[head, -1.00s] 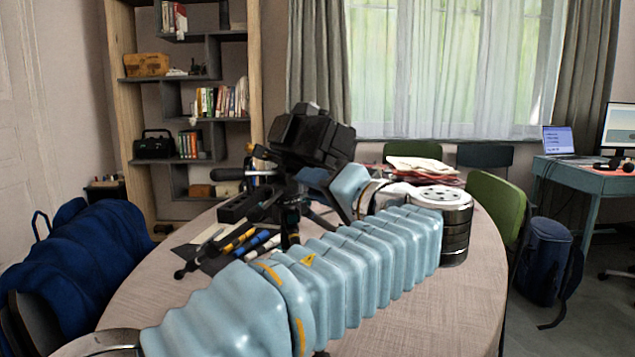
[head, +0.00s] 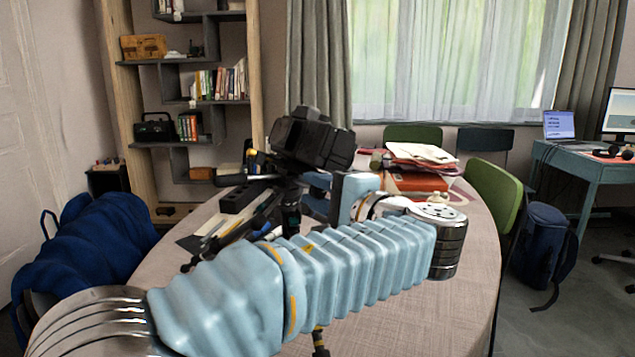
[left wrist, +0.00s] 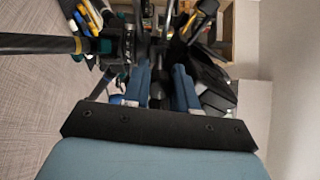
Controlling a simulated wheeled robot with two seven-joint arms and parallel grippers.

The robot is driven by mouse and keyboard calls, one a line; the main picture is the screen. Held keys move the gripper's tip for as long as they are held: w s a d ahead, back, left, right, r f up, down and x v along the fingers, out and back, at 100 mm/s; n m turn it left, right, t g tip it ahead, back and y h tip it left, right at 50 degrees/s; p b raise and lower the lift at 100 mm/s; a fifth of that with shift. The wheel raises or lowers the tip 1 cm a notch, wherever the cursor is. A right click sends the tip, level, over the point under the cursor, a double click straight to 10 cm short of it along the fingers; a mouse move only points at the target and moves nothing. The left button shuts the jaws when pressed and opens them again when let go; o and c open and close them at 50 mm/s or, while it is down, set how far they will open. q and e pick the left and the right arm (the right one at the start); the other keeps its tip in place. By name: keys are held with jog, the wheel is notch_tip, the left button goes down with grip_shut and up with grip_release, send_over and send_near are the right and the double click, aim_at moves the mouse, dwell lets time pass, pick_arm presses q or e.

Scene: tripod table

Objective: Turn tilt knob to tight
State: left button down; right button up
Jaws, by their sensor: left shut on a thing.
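A black camera (head: 312,140) sits on a dark tripod (head: 290,212) standing on the table. My left gripper (head: 317,196) reaches the tripod head just below the camera, from the right. In the left wrist view, my left gripper's two blue fingers (left wrist: 161,76) are closed around a dark part between them, which appears to be the tilt knob (left wrist: 161,92). The knob's markings and turn position cannot be read. In the head view the knob is hidden by the fingers and the tripod head. My right gripper is not in view.
The round-ended table (head: 420,320) carries pens and tools (head: 225,228) left of the tripod. An orange book with papers (head: 415,180) lies behind my wrist. A green chair (head: 494,192) stands at the right, and a dark blue covered seat (head: 85,245) at the left.

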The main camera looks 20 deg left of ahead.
pick_arm(q)
jog(key=shift+m, duration=0.3)
jog(key=c, duration=0.9)
grip_release()
